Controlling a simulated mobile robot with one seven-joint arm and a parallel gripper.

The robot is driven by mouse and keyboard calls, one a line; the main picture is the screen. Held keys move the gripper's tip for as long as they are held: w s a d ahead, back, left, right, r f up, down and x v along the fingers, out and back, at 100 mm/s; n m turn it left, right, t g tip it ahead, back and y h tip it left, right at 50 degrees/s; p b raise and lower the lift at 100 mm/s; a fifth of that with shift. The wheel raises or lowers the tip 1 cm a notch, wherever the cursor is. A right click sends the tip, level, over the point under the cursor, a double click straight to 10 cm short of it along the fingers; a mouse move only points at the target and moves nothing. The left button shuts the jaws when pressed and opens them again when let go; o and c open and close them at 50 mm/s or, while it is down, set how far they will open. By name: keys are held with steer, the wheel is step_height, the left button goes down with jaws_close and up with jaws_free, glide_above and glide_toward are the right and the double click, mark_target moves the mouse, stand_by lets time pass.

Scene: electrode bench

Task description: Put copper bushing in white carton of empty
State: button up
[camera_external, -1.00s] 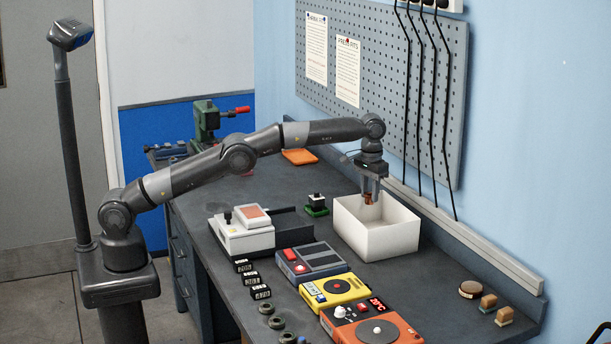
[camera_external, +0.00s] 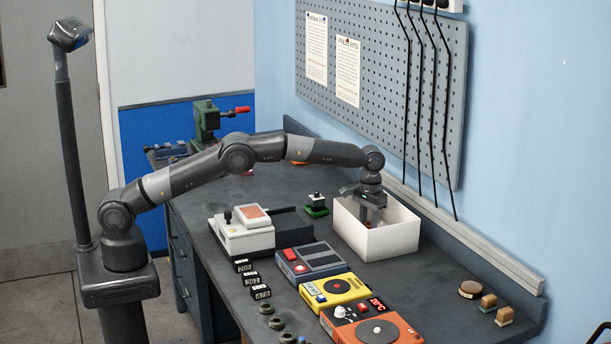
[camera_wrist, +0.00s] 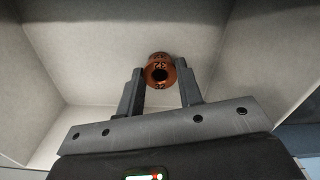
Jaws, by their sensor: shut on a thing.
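The white carton (camera_external: 392,241) stands open on the bench near the back wall. My gripper (camera_external: 372,222) reaches down inside it, with its fingertips partly below the rim. In the wrist view my gripper (camera_wrist: 160,88) is shut on the copper bushing (camera_wrist: 160,70), a reddish-brown ring with a dark hole and stamped marks. The carton's pale inner walls (camera_wrist: 80,55) surround it, and no other thing shows inside. In the external view the bushing is hard to make out between the fingers, and whether it touches the floor cannot be told.
A green-based block (camera_external: 317,205) stands left of the carton. A white scale-like device (camera_external: 243,236), a grey-blue device (camera_external: 310,262), a yellow device (camera_external: 337,290) and an orange device (camera_external: 372,325) sit in front. Small wood-topped pieces (camera_external: 488,303) lie at right.

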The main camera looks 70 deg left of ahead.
steer(key=shift+f, duration=0.15)
steer(key=o, duration=1)
step_height(320, 180, up, 12)
